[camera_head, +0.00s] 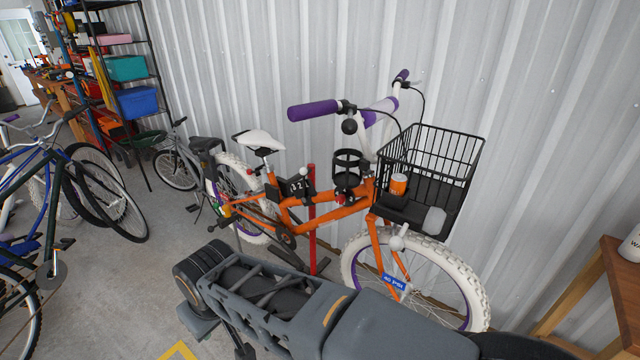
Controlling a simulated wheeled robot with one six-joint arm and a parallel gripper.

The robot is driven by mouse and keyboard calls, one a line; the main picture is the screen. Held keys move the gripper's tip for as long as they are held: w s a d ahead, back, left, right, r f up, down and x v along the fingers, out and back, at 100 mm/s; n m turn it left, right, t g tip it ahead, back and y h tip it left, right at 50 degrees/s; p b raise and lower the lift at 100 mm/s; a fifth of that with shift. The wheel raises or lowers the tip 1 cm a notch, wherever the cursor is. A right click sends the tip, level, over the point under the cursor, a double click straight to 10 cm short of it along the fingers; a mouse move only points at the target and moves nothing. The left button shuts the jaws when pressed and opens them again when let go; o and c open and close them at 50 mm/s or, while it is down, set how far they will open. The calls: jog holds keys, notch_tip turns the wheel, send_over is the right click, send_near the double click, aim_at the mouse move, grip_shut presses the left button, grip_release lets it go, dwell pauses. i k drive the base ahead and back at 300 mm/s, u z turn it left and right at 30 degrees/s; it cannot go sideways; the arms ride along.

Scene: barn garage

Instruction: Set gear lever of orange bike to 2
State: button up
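The orange bike (345,212) stands upright against the corrugated metal wall, with white tyres, purple grips and a white saddle (258,140). A dark gear plate (299,188) with white digits, among them a 2, sits on its frame below and right of the saddle. A small dark upright part, perhaps the gear lever, is at the plate's right edge; the number it points to is too small to tell. My grey arm crosses the bottom of the view in front of the bike, apart from the gear plate in the picture. My gripper's fingers cannot be made out in this view.
A black wire basket (455,165) on the bike's front holds an orange can (398,184). A red stand (311,225) rises by the frame. Other bikes (60,200) stand at left, a wooden table (590,295) at right. Concrete floor is clear left of the bike.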

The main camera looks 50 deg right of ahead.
aim_at(303, 171)
jog(key=z, duration=0.8)
jog(key=i, duration=0.1)
jog(key=z, duration=1.2)
